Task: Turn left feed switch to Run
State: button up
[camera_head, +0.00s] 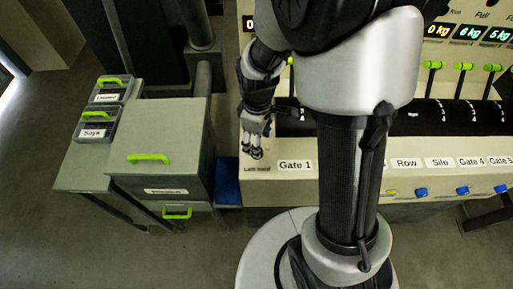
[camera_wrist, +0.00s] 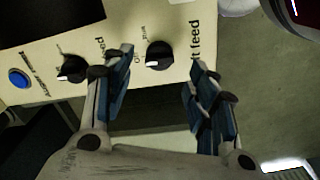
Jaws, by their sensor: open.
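The left feed switch (camera_wrist: 159,55) is a black rotary knob with a white mark on a cream panel. Its label is partly hidden, with "t feed" readable beside it. The white mark sits at the knob's lower left in the wrist view, toward small lettering that looks like "Off". My gripper (camera_wrist: 161,66) is open, with one fingertip on each side of this knob; contact is not visible. In the head view my gripper (camera_head: 253,153) points down at the left end of the cream panel, above the "Left feed" label, and hides the knob there.
A second black knob (camera_wrist: 72,68) and a blue button (camera_wrist: 18,78) lie left of my fingers. In the head view a grey cabinet (camera_head: 160,125) with green handles and small labelled boxes (camera_head: 100,122) stand to the left. Green levers (camera_head: 432,66) line the machine at right.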

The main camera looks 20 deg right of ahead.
notch_tip(320, 180, down, 5)
jog(key=shift+f+b, duration=0.1)
jog(key=shift+b, duration=0.55)
jog(key=shift+c, duration=0.6)
jog(key=c, duration=1)
jog(key=m+p, duration=0.1)
jog(key=m, duration=0.5)
jog(key=shift+m, duration=0.3)
jog(key=m, duration=0.5)
jog(key=shift+p, duration=0.35)
jog(key=shift+m, duration=0.4)
